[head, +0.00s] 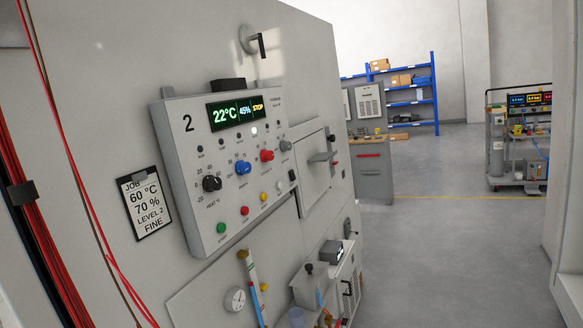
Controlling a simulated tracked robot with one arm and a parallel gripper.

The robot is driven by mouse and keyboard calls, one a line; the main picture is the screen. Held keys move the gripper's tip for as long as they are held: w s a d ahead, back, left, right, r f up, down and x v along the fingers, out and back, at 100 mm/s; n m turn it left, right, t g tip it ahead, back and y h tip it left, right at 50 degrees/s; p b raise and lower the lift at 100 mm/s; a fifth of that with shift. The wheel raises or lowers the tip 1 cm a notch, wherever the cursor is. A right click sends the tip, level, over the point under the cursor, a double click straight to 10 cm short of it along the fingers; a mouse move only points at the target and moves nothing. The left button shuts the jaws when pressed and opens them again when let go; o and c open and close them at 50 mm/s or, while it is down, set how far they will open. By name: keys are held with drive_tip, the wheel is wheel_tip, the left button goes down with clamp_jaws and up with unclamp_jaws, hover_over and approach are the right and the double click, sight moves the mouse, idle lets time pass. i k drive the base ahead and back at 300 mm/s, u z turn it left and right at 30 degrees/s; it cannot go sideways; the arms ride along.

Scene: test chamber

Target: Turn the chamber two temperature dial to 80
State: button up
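The chamber two control panel (172,150), marked "2", is on the grey chamber wall at left centre, seen at an angle. Its display (237,111) reads 22°C, 45% and STOP. The black temperature dial (211,183) sits at the panel's lower left, with a scale around it and a label that seems to read HEAT °C. Its pointer is too small to read. My gripper is not in view.
A job card (146,203) reading 60 °C, 70 %, LEVEL 2, FINE hangs left of the panel. Red cables (62,140) run down at far left. A gauge (235,299) and tube are below. The floor (440,240) at right is clear; a cart (518,140) stands behind.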

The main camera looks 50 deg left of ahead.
sight(210, 183)
drive_tip(key=u, duration=0.25)
drive_tip(key=i, duration=1)
drive_tip(key=u, duration=0.55)
